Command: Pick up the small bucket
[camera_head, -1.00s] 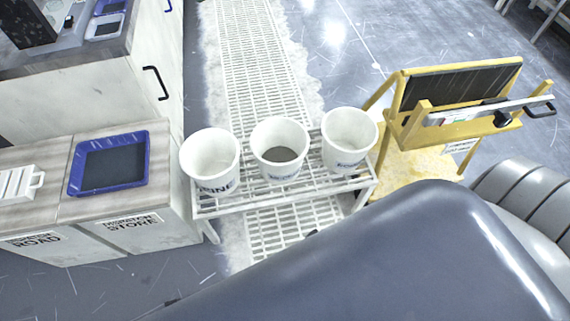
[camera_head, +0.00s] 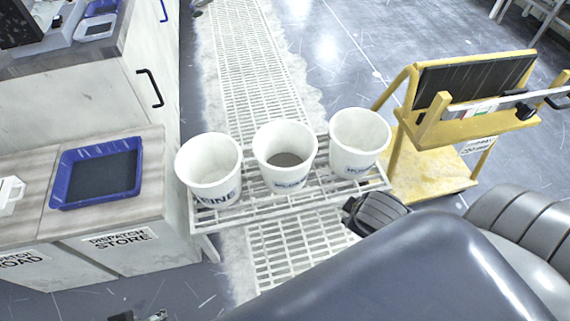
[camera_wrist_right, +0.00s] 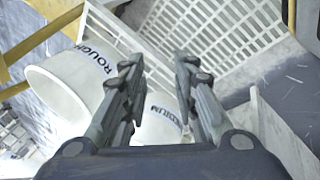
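Three white buckets of similar size stand upright on a slatted rack: a left one (camera_head: 210,168) with a label ending in "INE", a middle one (camera_head: 285,155) with a dark grey inside bottom, and a right one (camera_head: 358,142). My right gripper (camera_head: 362,212) is at the rack's front right corner, partly hidden by my body. In the right wrist view, its fingers (camera_wrist_right: 160,85) are open and apart. The "ROUGH" bucket (camera_wrist_right: 70,85) is left of them; the "MEDIUM" bucket (camera_wrist_right: 160,122) shows between and behind them. Small dark tips (camera_head: 138,316), probably my left gripper, show at the bottom edge.
The white rack (camera_head: 225,222) stands on floor grating. A yellow stand (camera_head: 430,165) with a dark panel is close on the right. A cabinet with a blue tray (camera_head: 60,190) is on the left. Grating behind the buckets is clear.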

